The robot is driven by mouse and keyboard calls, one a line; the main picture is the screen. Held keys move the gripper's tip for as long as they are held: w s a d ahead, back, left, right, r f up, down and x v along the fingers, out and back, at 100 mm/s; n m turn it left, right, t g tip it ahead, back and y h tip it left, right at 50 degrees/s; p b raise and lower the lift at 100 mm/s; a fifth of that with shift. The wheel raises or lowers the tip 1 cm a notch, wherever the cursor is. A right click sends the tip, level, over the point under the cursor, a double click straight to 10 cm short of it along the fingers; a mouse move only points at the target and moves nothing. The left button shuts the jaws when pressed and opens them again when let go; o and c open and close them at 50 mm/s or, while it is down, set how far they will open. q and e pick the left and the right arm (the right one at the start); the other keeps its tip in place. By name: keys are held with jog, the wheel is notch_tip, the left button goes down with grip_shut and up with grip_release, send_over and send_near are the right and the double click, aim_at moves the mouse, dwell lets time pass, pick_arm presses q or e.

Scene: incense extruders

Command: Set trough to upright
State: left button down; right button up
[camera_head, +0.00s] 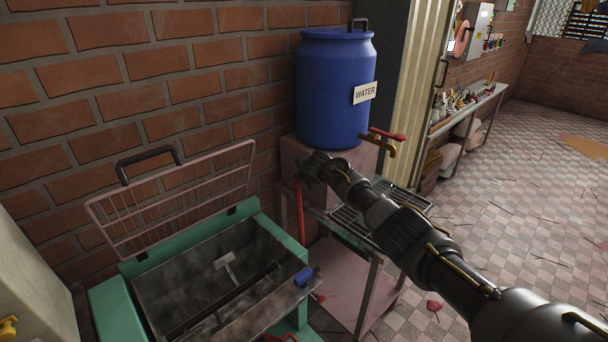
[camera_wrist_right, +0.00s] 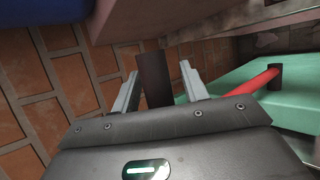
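The trough (camera_head: 160,285) is a dark grey metal basin in a green frame (camera_head: 110,308) at the lower left of the head view. Its opening shows from above; I cannot tell whether it is tilted. A dark bar and a pale paddle are inside it. A red lever (camera_head: 299,212) rises at its right back corner; it also shows in the right wrist view (camera_wrist_right: 250,84). My right gripper (camera_head: 314,170) is at the lever's top. In the right wrist view its fingers (camera_wrist_right: 158,88) stand apart around a dark grip (camera_wrist_right: 153,78), with gaps visible beside it. My left gripper is out of view.
A wire-grid lid (camera_head: 175,205) stands raised behind the trough. A blue water barrel (camera_head: 330,95) with a brass tap (camera_head: 380,143) stands on a pink block behind my right gripper. A metal stand (camera_head: 365,270) is right of the trough. Tiled floor (camera_head: 500,190) is open to the right.

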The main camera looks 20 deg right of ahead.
jog(key=shift+s+d+r, duration=0.1)
jog(key=shift+s, duration=0.05)
jog(key=v, duration=1)
jog(key=shift+s+r, duration=0.2)
jog(key=shift+r, duration=0.05)
